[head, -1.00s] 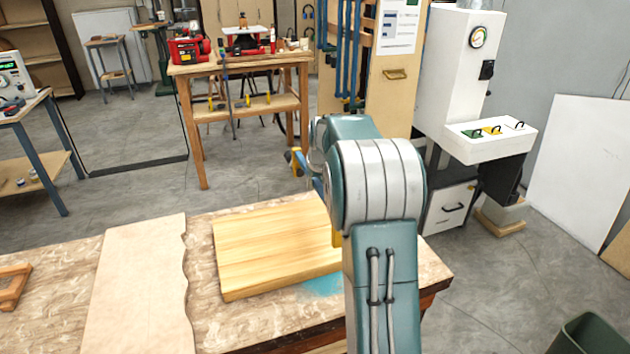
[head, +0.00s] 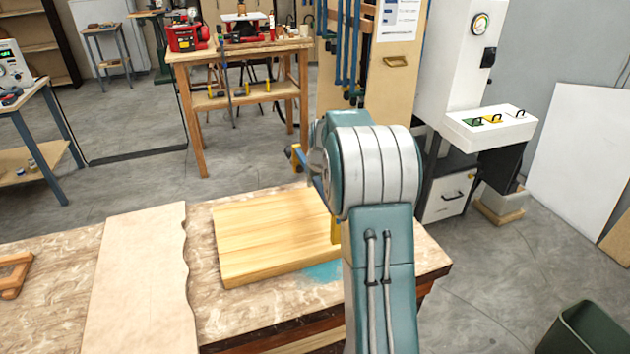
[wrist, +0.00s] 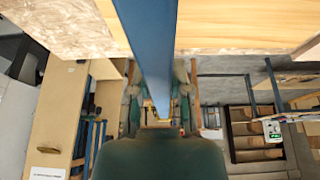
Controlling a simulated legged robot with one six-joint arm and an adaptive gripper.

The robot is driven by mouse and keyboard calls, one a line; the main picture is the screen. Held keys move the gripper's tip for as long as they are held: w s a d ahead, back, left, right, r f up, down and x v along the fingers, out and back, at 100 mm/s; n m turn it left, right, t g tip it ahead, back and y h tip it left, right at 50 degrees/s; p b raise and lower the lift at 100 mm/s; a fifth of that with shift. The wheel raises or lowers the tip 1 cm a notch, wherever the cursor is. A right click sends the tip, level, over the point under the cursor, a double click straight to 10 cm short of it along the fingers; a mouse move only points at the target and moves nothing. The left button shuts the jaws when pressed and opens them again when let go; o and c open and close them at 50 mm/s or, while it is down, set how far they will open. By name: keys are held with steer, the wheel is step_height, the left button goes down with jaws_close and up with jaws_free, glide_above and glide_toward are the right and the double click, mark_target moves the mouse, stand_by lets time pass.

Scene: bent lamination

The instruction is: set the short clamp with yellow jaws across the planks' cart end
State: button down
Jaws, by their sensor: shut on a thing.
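The glued planks (head: 270,238) lie flat as a pale wooden panel on the workbench, and their right end is partly hidden by my arm. The short clamp shows a yellow jaw (head: 335,231) at the planks' right edge; I cannot tell whether it touches them. The clamp's blue bar (wrist: 150,40) runs down the middle of the wrist view, across the wood, to my gripper (wrist: 160,108). My gripper is shut on the clamp. In the head view my arm hides most of the clamp and the fingers.
The workbench (head: 240,322) has a marbled top with a blue patch beside the planks. A wavy-edged pale sheet (head: 140,285) lies left of them, and an orange-brown wooden frame (head: 14,275) lies farther left. A wooden table (head: 238,60) with red tools stands behind, past open floor.

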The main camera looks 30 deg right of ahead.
stand_by(0.3)
steer(key=shift+f, duration=2.45)
steer(key=shift+f, duration=1.7)
steer(key=shift+s+f, duration=0.1)
steer(key=shift+f, duration=0.2)
steer(key=shift+c, duration=2.4)
jaws_free()
